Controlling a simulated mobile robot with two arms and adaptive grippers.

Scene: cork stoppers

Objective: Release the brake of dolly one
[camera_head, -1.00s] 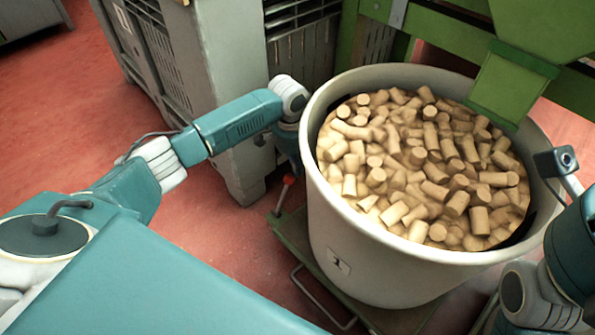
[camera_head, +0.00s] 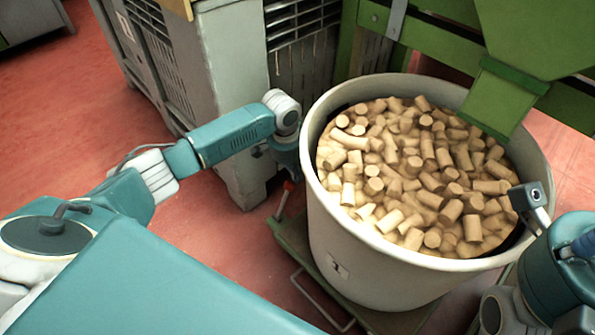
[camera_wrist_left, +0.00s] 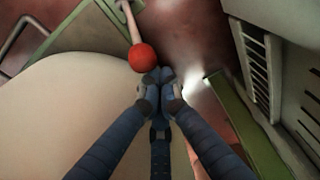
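The green dolly (camera_head: 293,237) carries the big pale tub of corks (camera_head: 355,270). Its brake lever has a red ball knob (camera_head: 288,186) and stands up tilted at the dolly's left corner. The red knob (camera_wrist_left: 142,57) also shows large in the left wrist view, on a pale rod. My left gripper (camera_wrist_left: 160,76) has its dark fingers drawn together at the tips, close beside the knob and not around it. In the head view the left fingers are hidden below my wrist and behind the tub.
A grey slatted crate (camera_head: 230,80) stands behind my left arm. A green machine with a chute (camera_head: 500,95) hangs over the tub's back right. A bent metal bar (camera_head: 318,305) sticks out at the dolly's front. Red floor is clear at left.

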